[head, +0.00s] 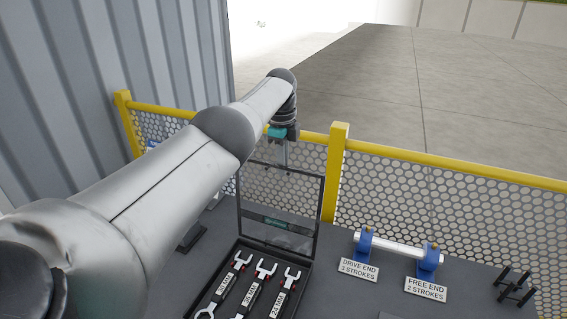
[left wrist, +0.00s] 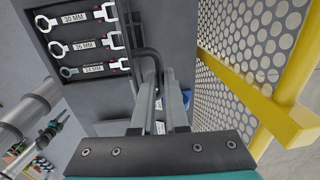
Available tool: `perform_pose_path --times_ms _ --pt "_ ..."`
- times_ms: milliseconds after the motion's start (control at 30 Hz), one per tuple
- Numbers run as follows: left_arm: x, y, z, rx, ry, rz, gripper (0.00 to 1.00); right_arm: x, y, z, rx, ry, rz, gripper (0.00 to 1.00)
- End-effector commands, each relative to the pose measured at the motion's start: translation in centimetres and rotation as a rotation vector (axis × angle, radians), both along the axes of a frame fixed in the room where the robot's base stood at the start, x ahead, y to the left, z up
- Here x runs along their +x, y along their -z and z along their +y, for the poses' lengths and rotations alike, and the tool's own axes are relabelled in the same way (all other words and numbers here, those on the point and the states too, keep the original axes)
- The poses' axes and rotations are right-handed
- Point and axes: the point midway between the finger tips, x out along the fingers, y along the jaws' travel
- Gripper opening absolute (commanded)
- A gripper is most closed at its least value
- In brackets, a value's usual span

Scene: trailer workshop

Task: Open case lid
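The tool case (head: 232,268) lies on the grey bench at the bottom of the head view, with several labelled wrenches in its dark tray. Its lid (head: 322,195), a dark frame with a clear pane, stands up steeply from the far side. My left gripper (head: 284,160) points down at the top of the lid; I cannot tell whether it touches it. In the left wrist view the left gripper's two fingers (left wrist: 161,82) show a gap, beside a dark curved bar (left wrist: 152,56). The case (left wrist: 112,90) also shows there.
A yellow-railed mesh fence (head: 450,172) runs close behind the bench. To the right stand a shaft on blue supports (head: 392,247) with label plates, and a small black rack (head: 514,284). A corrugated wall (head: 60,90) is at left.

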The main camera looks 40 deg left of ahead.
Motion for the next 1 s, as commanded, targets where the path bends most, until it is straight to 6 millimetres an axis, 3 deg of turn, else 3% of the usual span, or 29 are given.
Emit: perform_pose_path --times_ms 33,267,667,867,1000 --pt "-0.5 0.6 0.2 0.001 -0.005 0.019 0.15 0.0 0.0 0.0 0.000 0.000 0.001 0.50" --pt "-0.3 0.4 0.1 0.001 -0.003 0.012 0.41 0.0 0.0 0.0 -0.001 0.000 0.001 0.50" --pt "-0.2 -0.4 0.1 0.001 -0.002 0.004 0.42 0.0 -0.2 -0.3 -0.004 -0.001 0.000 0.50" --pt "-0.3 -2.9 0.1 0.002 -0.001 0.003 0.42 0.1 -0.8 -0.3 -0.004 -0.002 -0.002 0.50" --pt "-0.5 -6.5 0.0 0.001 -0.001 -0.001 0.42 0.2 -0.2 -0.3 -0.005 -0.002 -0.002 0.50"
